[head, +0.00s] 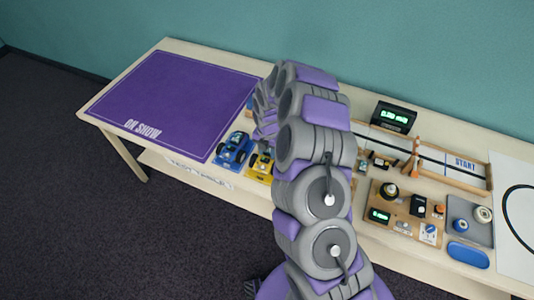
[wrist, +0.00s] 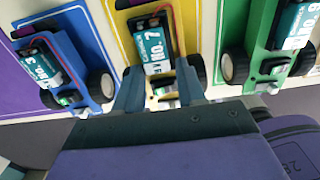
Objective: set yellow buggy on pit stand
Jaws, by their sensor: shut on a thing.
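The yellow buggy (wrist: 155,48), marked NO. 7, sits on a yellow-bordered parking card on the table in the wrist view. It also shows in the head view (head: 261,166), partly hidden by my arm. My gripper (wrist: 160,82) is shut on the buggy's near end, with one finger on each side between the wheels. The buggy looks still down on its card; I cannot tell any lift. I cannot make out a pit stand for certain; my arm hides the middle of the table in the head view.
A blue buggy (wrist: 62,62) and a green buggy (wrist: 265,45) stand close on either side. A purple ON SHOW mat (head: 175,100) is bare at the left. To the right are a timer display (head: 394,117), a wooden START track (head: 450,165) and a grey tray (head: 470,232).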

